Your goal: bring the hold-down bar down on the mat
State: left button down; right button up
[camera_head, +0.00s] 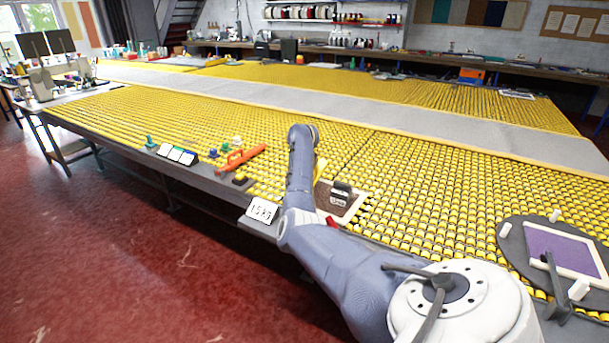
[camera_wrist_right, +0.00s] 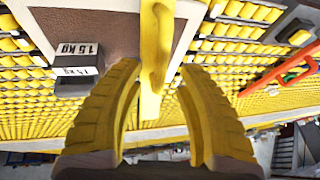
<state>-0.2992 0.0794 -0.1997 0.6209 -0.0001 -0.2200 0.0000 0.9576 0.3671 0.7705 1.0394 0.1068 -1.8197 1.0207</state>
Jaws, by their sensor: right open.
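A brown mat with a cream border (camera_head: 350,205) lies on the roller table, partly hidden by my right arm. It also shows in the wrist view (camera_wrist_right: 108,28). A yellow bar-like piece (camera_wrist_right: 155,48), which looks like the hold-down bar, stands over the mat's edge in the wrist view. My right gripper (camera_wrist_right: 155,75) is open, its yellow fingers either side of the lower part of this piece; I see no clear contact. In the head view my arm hides most of the gripper. My left gripper is not in view.
Dark weights (camera_wrist_right: 75,72) sit on the mat's edge. An orange-handled tool (camera_head: 240,158) lies left of my arm. A white number card (camera_head: 262,210) stands at the front edge. A round grey plate with a purple mat (camera_head: 560,250) is at right.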

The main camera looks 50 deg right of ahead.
jog(key=shift+x, duration=1.4)
grip_shut()
